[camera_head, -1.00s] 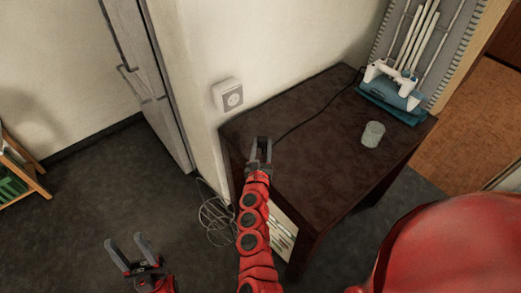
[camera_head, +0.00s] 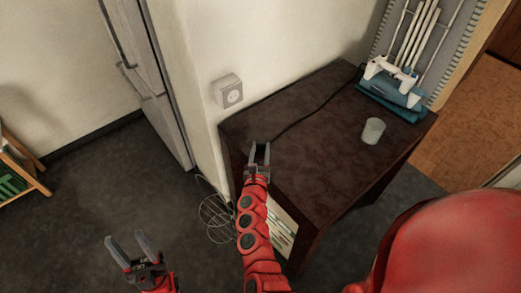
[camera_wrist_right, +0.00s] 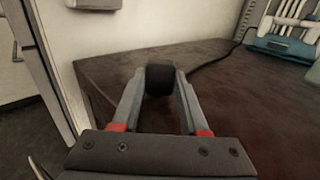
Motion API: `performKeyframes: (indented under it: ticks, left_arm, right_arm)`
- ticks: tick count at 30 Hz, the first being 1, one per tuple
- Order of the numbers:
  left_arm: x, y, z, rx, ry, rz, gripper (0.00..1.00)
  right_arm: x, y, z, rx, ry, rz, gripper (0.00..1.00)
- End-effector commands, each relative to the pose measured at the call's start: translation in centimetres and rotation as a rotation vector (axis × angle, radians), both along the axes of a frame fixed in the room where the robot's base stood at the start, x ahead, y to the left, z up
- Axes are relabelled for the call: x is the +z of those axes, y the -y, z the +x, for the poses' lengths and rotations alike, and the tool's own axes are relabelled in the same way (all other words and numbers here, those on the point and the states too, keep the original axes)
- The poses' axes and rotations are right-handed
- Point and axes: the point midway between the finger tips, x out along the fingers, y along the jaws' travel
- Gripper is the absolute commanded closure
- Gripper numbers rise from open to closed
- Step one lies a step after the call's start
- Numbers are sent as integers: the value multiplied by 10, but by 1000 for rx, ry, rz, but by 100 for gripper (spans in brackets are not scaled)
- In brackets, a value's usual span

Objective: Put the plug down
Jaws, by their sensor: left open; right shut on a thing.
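The black plug (camera_wrist_right: 160,79) sits between the fingertips of my right gripper (camera_wrist_right: 159,85) in the right wrist view. The right gripper is shut on it, over the left end of the dark table (camera_head: 320,135). In the head view this gripper (camera_head: 260,150) hides most of the plug. I cannot tell whether the plug touches the tabletop. A black cable (camera_head: 311,111) runs from the plug across the table to a teal and white device (camera_head: 392,88). My left gripper (camera_head: 128,243) is open and empty above the floor at lower left.
A wall socket (camera_head: 228,92) is above the table's left corner. A translucent cup (camera_head: 373,130) stands toward the table's right side. A wire rack or coil (camera_head: 215,216) is on the floor beside the table. The middle of the tabletop is clear except for the cable.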

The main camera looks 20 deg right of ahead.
Motion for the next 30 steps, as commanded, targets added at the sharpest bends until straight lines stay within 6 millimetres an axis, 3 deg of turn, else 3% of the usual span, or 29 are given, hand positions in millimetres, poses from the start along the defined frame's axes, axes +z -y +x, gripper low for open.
performKeyframes:
  ticks: [13,14,18,30]
  left_arm:
    - [-14,0,0,0,0,0,50]
    - [-13,0,0,0,0,0,50]
    - [-13,0,0,0,0,0,50]
    - [-5,0,0,0,0,0,50]
  right_arm:
    - [-8,0,0,0,0,0,100]
    - [-7,0,0,0,0,0,53]
    - [-7,0,0,0,0,0,28]
    - [-2,0,0,1,-1,0,26]
